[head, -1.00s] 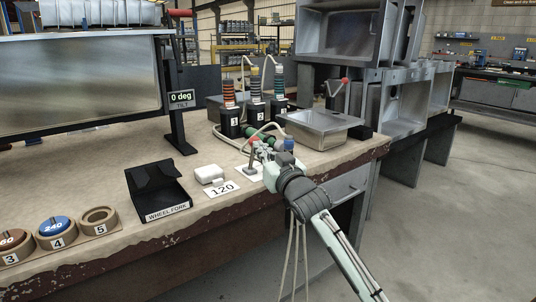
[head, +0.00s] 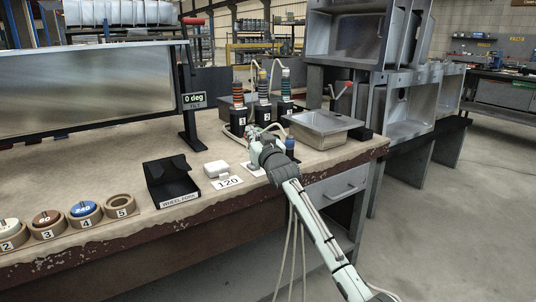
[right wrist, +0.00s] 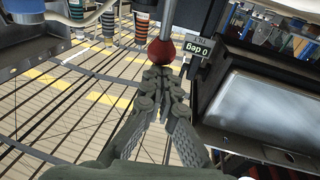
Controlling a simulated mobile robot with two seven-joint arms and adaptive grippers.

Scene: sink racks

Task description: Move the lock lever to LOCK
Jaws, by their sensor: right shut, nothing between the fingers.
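A red ball knob (right wrist: 161,53) on a thin metal rod shows in the right wrist view, just beyond my right fingertips; I take it for the lock lever's knob. My right gripper (right wrist: 163,78) is shut and empty, its tips close to or touching the knob; I cannot tell which. In the head view, my right gripper (head: 251,131) is over the bench beside the 120 card, and with its arm hides most of the lever there. No LOCK marking is readable. My left gripper is not in view.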

